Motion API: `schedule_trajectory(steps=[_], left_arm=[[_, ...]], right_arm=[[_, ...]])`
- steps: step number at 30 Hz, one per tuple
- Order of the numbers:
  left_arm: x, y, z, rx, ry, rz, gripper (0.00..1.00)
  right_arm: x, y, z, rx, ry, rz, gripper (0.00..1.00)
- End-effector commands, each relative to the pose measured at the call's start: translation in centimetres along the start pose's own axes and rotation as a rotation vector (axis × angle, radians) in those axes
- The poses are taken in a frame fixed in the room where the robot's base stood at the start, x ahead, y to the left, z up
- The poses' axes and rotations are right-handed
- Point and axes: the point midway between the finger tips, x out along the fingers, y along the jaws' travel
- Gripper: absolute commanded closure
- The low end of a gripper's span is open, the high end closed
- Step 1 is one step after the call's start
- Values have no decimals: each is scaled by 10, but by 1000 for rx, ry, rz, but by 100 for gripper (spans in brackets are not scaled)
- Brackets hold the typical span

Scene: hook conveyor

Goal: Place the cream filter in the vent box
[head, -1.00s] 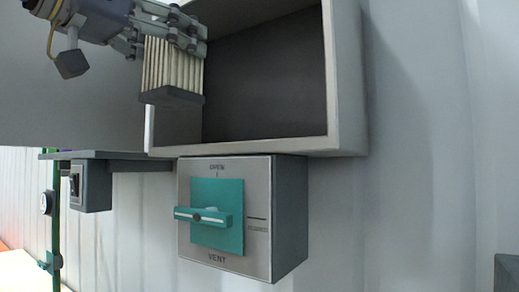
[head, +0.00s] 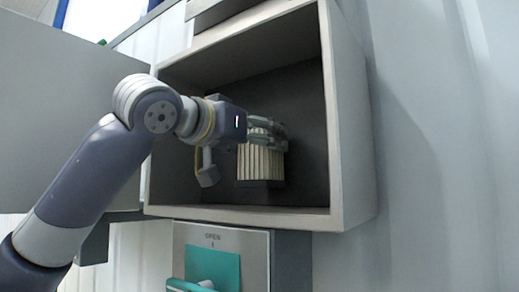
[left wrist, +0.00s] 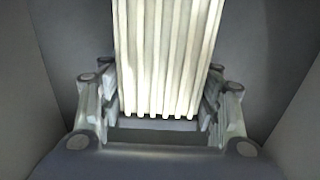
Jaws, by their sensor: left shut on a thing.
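The cream filter (head: 260,161) is a pleated block with a dark end cap, seen inside the open vent box (head: 348,150). My left gripper (head: 268,133) reaches into the box from the left and is shut on the filter near its top. In the left wrist view the filter's cream pleats (left wrist: 165,55) stand between the two fingers of the gripper (left wrist: 160,110), with grey box walls around. The filter's dark lower end is close to the box floor; I cannot tell whether it touches. My right gripper is not in view.
The box's door (head: 60,110) stands open at the left, behind my left arm. The wall at the right is bare.

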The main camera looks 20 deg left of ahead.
Motion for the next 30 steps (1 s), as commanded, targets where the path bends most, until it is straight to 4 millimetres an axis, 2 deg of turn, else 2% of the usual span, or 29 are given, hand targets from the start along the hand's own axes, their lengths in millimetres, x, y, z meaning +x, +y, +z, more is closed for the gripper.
schedule_trajectory(steps=[4,10,15,23,24,26,30], left_arm=[[1,-1,11,1,0,-2,69],[0,-1,31,1,1,-2,69],[0,-1,35,-2,2,-1,69],[0,0,39,-1,1,-1,69],[1,0,39,-1,0,-1,38],[1,0,38,-1,-1,-1,24],[1,0,38,-1,-1,-1,22]], right_arm=[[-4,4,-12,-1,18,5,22],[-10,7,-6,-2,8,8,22],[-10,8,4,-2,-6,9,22],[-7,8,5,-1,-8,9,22],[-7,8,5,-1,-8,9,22],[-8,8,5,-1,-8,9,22],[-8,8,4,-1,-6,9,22]])
